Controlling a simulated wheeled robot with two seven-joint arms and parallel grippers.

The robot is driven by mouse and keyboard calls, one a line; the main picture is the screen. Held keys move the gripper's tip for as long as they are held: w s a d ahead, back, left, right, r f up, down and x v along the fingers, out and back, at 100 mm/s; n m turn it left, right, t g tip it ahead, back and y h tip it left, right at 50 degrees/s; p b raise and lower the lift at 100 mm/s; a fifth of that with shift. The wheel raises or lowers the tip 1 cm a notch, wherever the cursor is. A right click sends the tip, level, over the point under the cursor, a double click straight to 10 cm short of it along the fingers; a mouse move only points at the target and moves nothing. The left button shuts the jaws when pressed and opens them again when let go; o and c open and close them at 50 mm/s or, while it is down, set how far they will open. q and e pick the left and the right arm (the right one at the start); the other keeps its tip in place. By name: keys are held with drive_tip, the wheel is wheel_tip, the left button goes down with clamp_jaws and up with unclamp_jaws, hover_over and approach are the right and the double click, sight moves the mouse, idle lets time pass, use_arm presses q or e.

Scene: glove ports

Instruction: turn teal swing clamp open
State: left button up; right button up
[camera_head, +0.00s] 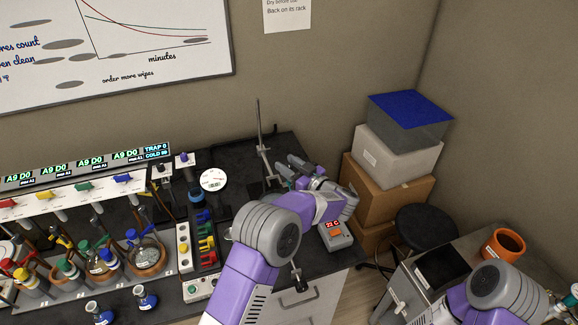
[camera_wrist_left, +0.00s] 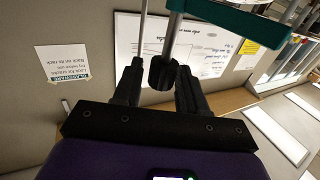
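My left gripper (camera_head: 288,166) is at the lab stand at the back of the black bench. In the left wrist view its two dark fingers (camera_wrist_left: 160,74) are apart. A black knob (camera_wrist_left: 163,73) on a grey rod shows between them, with a gap at the left; whether the right finger touches it I cannot tell. The teal swing clamp (camera_wrist_left: 255,20) shows as a teal bar at the top right of that view, beyond the fingers. In the head view the gripper mostly hides the clamp. My right arm enters at the lower right; its gripper is not in view.
The upright stand rod (camera_head: 260,128) rises left of the gripper. A white round dial (camera_head: 213,179) and a rack of colored clips (camera_head: 206,240) stand left. A red-display box (camera_head: 336,234) is at the bench's right edge. Stacked boxes (camera_head: 395,155) stand right.

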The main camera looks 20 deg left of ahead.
use_arm(q)
drive_tip(key=shift+o, duration=0.5)
drive_tip(key=v, duration=0.7)
drive_tip(key=shift+s+d+b, duration=0.2)
drive_tip(key=shift+d+b, duration=0.05)
drive_tip(key=shift+b, duration=0.1)
